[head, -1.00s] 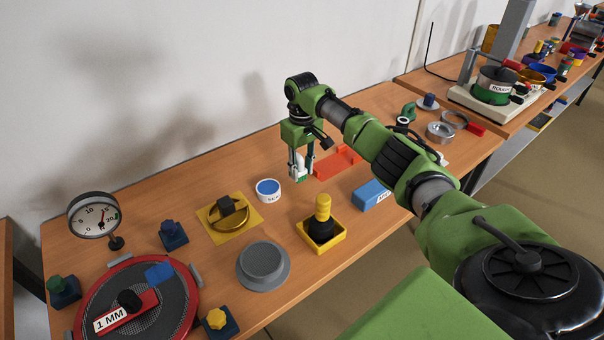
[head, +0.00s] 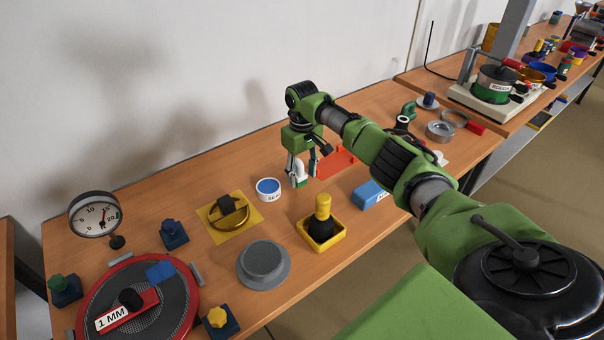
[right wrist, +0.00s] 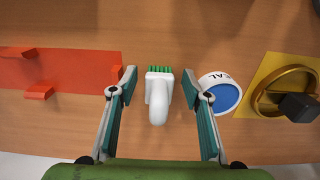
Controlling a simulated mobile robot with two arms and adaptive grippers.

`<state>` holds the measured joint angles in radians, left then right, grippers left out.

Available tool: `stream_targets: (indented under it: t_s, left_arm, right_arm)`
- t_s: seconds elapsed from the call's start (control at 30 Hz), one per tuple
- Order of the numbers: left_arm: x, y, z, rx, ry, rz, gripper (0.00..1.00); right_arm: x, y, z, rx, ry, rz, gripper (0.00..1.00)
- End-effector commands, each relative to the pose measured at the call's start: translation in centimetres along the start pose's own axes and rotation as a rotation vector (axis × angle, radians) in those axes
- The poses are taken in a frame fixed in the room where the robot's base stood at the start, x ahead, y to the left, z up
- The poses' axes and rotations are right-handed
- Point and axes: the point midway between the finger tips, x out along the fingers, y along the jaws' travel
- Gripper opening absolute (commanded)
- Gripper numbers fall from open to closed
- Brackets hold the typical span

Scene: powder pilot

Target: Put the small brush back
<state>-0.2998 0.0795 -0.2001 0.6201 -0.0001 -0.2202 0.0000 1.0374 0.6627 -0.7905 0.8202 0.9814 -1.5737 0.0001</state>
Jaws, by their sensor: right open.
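The small brush (right wrist: 158,98) has a white curved handle and green bristles. In the right wrist view it sits between the two fingers of my right gripper (right wrist: 159,73), with a gap on each side. In the head view the brush (head: 302,172) shows white between the spread fingers of the right gripper (head: 303,180), at table level or close to it. The flat orange-red holder (right wrist: 75,75) with raised tabs lies left of the brush in the wrist view, apart from it. In the head view the holder (head: 335,161) is partly behind the gripper. My left gripper is not in view.
A white tub with blue contents (head: 268,188) stands close to the gripper. Around it are a yellow plate with a brass ring (head: 240,222), a yellow tray with a black-and-yellow tool (head: 320,228), a blue block (head: 369,194) and a grey round piece (head: 263,264).

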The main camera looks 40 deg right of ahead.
Motion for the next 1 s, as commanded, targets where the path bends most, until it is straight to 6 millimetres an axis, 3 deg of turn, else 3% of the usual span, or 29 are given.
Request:
stream_targets:
  t_s: [0.17,0.4,0.6,0.8,1.0]
  left_arm:
    - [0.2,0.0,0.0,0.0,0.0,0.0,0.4]
    - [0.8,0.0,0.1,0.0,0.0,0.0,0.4]
    - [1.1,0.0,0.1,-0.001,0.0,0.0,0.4]
    - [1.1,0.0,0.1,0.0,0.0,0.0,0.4]
    - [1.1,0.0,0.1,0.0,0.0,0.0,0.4]
  right_arm:
    - [-2.1,0.0,-0.1,-0.001,0.004,0.0,0.44]
    - [-7.4,0.0,-0.2,0.0,0.007,-0.001,0.44]
    - [-10.8,0.0,-0.1,0.0,0.004,0.0,0.44]
    - [-12.1,0.0,-0.1,0.0,0.002,-0.001,0.44]
    - [-12.2,0.0,-0.1,0.0,0.001,-0.001,0.44]
